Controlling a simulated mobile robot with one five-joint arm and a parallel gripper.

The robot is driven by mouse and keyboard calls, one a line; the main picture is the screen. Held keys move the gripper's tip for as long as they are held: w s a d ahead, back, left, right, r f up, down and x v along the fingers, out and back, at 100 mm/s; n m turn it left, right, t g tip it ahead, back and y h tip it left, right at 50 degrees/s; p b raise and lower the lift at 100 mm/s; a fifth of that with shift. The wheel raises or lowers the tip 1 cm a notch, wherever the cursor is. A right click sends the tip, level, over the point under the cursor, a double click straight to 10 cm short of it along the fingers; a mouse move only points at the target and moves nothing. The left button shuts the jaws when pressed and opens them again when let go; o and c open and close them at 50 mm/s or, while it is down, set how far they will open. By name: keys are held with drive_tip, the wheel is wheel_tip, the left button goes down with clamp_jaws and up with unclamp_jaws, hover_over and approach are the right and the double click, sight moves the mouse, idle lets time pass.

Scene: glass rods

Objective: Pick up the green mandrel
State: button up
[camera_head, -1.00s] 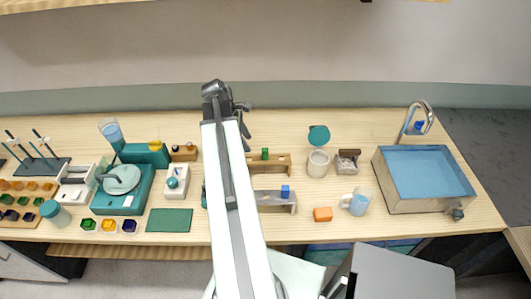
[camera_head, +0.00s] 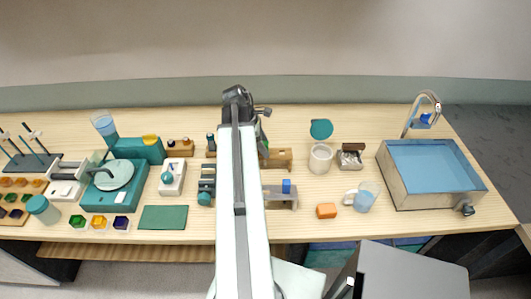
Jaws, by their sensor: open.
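The green mandrel (camera_head: 264,151) stands at the wooden rack (camera_head: 280,158) just right of my arm. Only a narrow green part of it shows, and my gripper partly covers it. My gripper (camera_head: 263,125) is at the far end of my raised arm, over the back of the rack. Its jaws are open and look empty. I cannot tell whether a finger touches the mandrel.
A grey stand with a blue piece (camera_head: 286,186) is in front of the rack. A white cup (camera_head: 320,158), an orange block (camera_head: 326,211) and a blue mug (camera_head: 366,197) stand to the right. A sink (camera_head: 396,188) is farther right. The bench behind the rack is clear.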

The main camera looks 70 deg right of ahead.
clamp_jaws()
wheel_tip(320, 180, up, 10)
drive_tip(key=p, duration=1)
drive_tip(key=shift+r+p, duration=0.15)
drive_tip(key=shift+p, duration=0.2)
